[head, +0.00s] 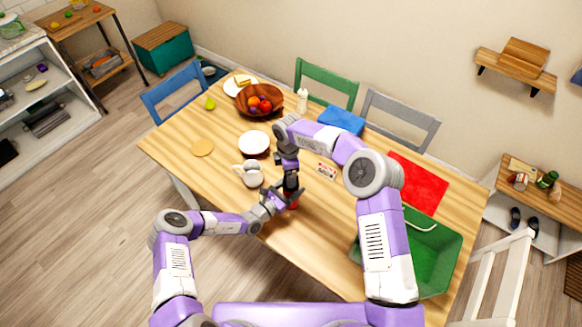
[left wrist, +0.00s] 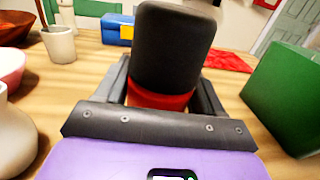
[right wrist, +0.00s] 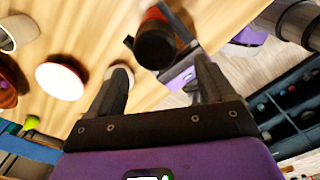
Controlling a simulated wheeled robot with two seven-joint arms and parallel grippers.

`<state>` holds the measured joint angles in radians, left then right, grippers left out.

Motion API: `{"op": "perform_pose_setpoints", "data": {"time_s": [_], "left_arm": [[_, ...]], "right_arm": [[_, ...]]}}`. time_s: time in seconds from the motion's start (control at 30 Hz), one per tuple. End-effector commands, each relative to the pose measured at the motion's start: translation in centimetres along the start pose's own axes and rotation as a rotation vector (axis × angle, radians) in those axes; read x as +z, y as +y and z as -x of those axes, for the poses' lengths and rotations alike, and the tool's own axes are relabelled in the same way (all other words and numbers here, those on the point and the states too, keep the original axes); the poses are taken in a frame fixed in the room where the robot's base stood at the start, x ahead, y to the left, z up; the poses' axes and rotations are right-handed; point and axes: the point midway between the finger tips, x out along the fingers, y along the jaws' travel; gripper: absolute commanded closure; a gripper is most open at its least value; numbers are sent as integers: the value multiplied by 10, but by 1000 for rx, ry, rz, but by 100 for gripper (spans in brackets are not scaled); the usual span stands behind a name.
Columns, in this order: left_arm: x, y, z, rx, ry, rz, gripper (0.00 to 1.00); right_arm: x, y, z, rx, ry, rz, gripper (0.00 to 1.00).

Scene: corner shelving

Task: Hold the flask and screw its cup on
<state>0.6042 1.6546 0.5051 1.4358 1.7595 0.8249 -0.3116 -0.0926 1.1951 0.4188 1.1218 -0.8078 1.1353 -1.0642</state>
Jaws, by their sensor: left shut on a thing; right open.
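The flask has a red body (left wrist: 160,100) with a black cup-shaped top (left wrist: 176,45) on it, and it stands upright. I cannot tell how tightly the top sits. My left gripper (head: 290,199) is shut around the red body, below the black top. My right gripper (head: 291,178) is open and points down above the flask. In the right wrist view the black top (right wrist: 155,45) shows beyond my open, empty fingers (right wrist: 162,72).
A white teapot (head: 251,177) stands close left of the flask, with a bowl (head: 254,143) behind it.

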Motion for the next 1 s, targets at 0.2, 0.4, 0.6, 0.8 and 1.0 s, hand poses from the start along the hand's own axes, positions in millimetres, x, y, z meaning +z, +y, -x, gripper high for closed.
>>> {"op": "perform_pose_setpoints", "data": {"time_s": [0.2, 0.4, 0.6, 0.8, 1.0], "left_arm": [[-2, 1, 1, 1, 4, -3, 100], [-2, 1, 1, 1, 4, -3, 100], [-2, 1, 1, 1, 4, -3, 100], [-2, 1, 1, 1, 4, -3, 100], [-2, 1, 1, 1, 4, -3, 100]], "right_arm": [[5, 2, 6, 3, -2, 413, 17], [9, 3, 11, 7, -8, 643, 17], [10, 4, 12, 8, -11, 716, 17], [10, 4, 12, 8, -11, 716, 17], [10, 4, 5, 6, -10, 714, 17]]}}
